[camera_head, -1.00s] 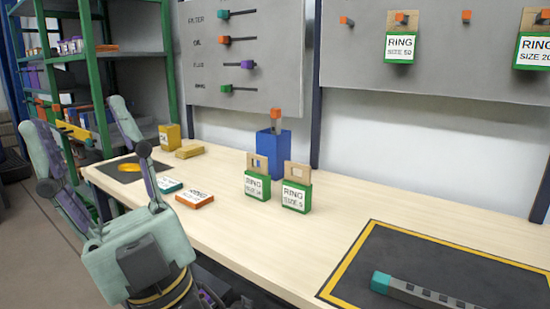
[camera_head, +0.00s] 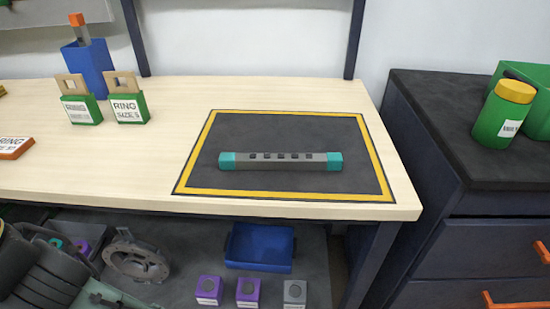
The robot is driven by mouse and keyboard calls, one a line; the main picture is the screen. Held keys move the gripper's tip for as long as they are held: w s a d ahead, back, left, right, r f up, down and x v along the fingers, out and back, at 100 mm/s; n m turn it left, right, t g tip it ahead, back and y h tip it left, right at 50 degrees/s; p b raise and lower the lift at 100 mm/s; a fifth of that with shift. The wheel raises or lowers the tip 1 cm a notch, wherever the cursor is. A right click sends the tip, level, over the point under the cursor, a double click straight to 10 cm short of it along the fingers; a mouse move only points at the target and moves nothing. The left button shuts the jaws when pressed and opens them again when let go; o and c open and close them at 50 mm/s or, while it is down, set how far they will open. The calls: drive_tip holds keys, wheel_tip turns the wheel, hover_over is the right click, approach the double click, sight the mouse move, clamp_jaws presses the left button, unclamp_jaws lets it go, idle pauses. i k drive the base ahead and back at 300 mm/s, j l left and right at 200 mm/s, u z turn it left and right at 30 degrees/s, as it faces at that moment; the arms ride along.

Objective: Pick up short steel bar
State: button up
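The short steel bar (camera_head: 281,162) is a grey bar with teal end caps and several dark slots along it. It lies flat, left to right, on a black mat with a yellow border (camera_head: 284,193) near the right end of the wooden workbench. The whole bar is in view and nothing touches or covers it.
Two green ring boxes (camera_head: 130,107) and a blue holder (camera_head: 88,66) stand on the bench's left side. A dark cabinet (camera_head: 440,145) with a green jar (camera_head: 504,113) stands right. The lower shelf holds a blue bin (camera_head: 259,246).

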sight(228, 160)
drive_tip(key=k+l, duration=0.15)
drive_tip(key=l, duration=0.15)
drive_tip(key=k+l, duration=0.15)
drive_tip(key=l, duration=0.15)
drive_tip(key=k+l, duration=0.15)
drive_tip(key=l, duration=0.2)
drive_tip(key=k+l, duration=0.1)
drive_tip(key=l, duration=0.2)
drive_tip(key=i, duration=0.5)
